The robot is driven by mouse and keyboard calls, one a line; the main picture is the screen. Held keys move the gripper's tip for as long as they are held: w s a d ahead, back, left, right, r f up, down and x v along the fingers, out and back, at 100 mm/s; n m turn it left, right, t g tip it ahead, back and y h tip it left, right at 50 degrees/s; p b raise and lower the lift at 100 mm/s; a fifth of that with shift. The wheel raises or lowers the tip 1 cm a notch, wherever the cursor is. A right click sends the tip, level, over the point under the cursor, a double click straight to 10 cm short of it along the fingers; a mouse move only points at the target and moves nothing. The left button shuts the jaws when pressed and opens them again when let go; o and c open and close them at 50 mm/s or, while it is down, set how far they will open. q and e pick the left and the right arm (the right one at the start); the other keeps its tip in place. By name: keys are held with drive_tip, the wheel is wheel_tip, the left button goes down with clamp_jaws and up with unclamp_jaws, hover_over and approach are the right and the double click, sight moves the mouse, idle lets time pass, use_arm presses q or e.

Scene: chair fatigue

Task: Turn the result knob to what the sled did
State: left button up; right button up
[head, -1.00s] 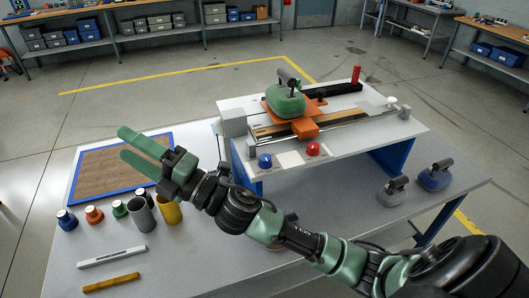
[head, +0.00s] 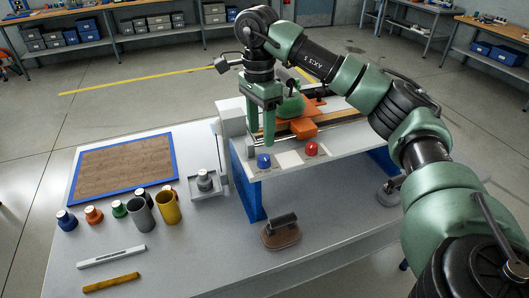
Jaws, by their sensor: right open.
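The sled is an orange plate (head: 303,129) on a rail atop the raised white bench. The green block (head: 291,106) on it is partly hidden by my right gripper. A blue knob (head: 264,161) and a red knob (head: 311,149) stand on the bench's front edge, with pale label plates between them. A grey knob-like piece (head: 204,180) stands on a small grey plate left of the bench. I cannot tell which is the result knob. My right gripper (head: 261,128) is open and empty, fingers pointing down, above and behind the blue knob. My left gripper is out of view.
A brown board with blue rim (head: 174,167) lies at the table's left. Before it stand small coloured containers, a grey cup (head: 140,214) and a yellow cup (head: 168,207). A brown handled block (head: 281,232) sits in front of the bench. My right arm covers the bench's right side.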

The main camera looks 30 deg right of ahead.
sight(264, 156)
drive_tip(key=shift+s+d, duration=0.1)
drive_tip(key=shift+d, duration=0.25)
drive_tip(key=f+p, duration=0.2)
drive_tip(key=f, duration=0.4)
drive_tip(key=shift+s+f, duration=0.1)
drive_tip(key=shift+s, duration=0.1)
drive_tip(key=shift+a+f+p, duration=0.15)
drive_tip(key=shift+f+p, duration=0.15)
drive_tip(key=shift+f, duration=0.4)
clamp_jaws()
